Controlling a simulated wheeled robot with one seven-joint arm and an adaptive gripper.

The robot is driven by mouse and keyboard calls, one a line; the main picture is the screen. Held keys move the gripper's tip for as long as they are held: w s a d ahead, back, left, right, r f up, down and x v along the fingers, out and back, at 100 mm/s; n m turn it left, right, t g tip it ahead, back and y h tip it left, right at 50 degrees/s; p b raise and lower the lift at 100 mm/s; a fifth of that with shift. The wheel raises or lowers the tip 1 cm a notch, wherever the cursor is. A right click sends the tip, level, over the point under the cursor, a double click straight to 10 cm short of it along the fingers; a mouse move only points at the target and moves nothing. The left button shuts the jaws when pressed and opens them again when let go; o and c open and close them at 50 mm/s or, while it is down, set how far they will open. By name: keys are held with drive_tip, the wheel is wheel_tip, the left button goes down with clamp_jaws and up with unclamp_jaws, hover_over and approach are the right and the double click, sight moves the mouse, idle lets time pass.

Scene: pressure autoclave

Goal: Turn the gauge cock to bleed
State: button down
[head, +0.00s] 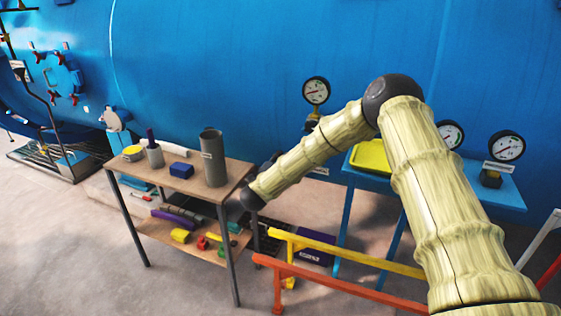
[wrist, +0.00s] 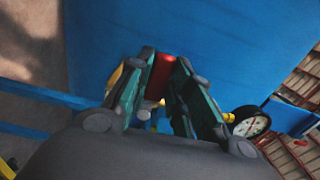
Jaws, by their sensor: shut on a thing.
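In the wrist view, my gripper (wrist: 163,68) has its two green fingers close on either side of a red piece (wrist: 160,77). It is shut on this piece, which looks like the handle of the gauge cock. A small yellow and pale fitting (wrist: 146,112) shows between the fingers; the cock's body is mostly hidden. A round white-faced gauge (wrist: 250,126) is just right of the fingers. In the head view, my arm bends down to the left and my gripper cannot be made out clearly. A dial gauge (head: 316,90) stands against the blue vessel behind my forearm.
The blue vessel (head: 240,60) fills the back. A blue bench (head: 508,190) carries a yellow tray (head: 369,157) and two more gauges (head: 450,134) (head: 505,146). A wooden cart (head: 190,188) with parts stands left. Yellow (head: 350,257) and orange (head: 330,285) rails cross in front.

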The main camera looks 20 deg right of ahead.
drive_tip(key=c, duration=1.4)
unclamp_jaws()
drive_tip(key=shift+s+f, duration=0.15)
drive_tip(key=shift+f, duration=0.15)
drive_tip(key=shift+c, duration=0.2)
drive_tip(key=shift+o, duration=0.8)
drive_tip(key=shift+r, duration=0.1)
drive_tip(key=v, duration=1.2)
